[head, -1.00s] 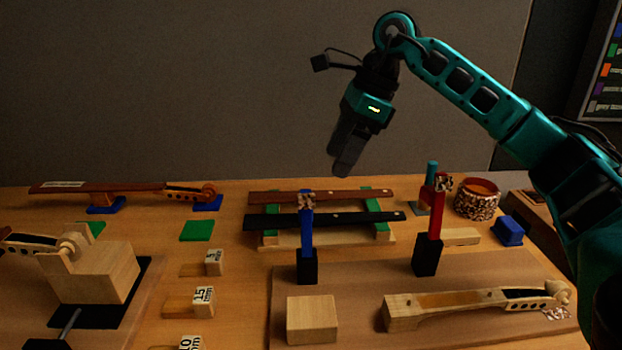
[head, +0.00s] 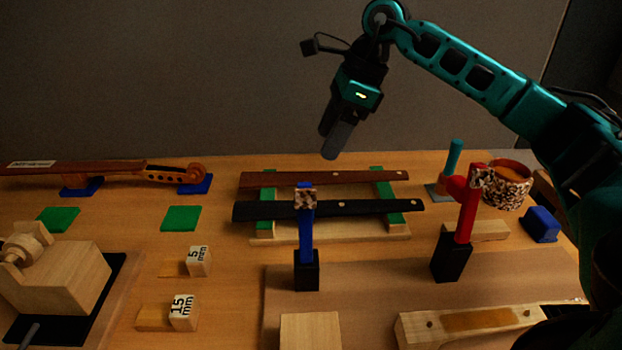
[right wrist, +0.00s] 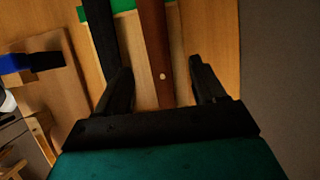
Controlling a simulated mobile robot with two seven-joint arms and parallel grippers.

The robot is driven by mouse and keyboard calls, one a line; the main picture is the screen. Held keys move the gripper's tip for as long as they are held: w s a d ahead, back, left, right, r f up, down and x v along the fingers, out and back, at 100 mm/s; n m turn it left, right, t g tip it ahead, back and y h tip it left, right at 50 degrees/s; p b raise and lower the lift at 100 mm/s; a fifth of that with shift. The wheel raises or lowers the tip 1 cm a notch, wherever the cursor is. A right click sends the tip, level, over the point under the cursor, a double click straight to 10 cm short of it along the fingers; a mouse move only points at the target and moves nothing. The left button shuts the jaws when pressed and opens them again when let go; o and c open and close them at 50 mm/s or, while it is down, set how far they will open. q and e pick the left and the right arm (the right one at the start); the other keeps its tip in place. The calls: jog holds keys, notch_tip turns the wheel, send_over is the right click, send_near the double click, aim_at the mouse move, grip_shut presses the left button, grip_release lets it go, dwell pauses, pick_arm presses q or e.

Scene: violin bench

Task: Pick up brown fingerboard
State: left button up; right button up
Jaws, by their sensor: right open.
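The brown fingerboard (head: 320,179) lies across a wooden rack with green end supports, behind a black fingerboard (head: 345,209). My right gripper (head: 331,150) is in the air above the brown fingerboard, pointing down, and holds nothing. In the right wrist view the gripper (right wrist: 165,82) is open, and the brown fingerboard (right wrist: 155,50) runs between its two fingers, below them. The black fingerboard (right wrist: 103,45) lies by the left finger in that view. My left gripper is not in view.

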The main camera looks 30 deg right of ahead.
aim_at(311, 175)
jog(key=b+x, duration=0.1)
jog(key=x, duration=0.5)
jog(key=shift+s+a+f, duration=0.1)
jog(key=shift+a+f, duration=0.1)
jog(key=shift+f, duration=0.15)
jog(key=c, duration=1.2)
jog(key=shift+r, duration=0.15)
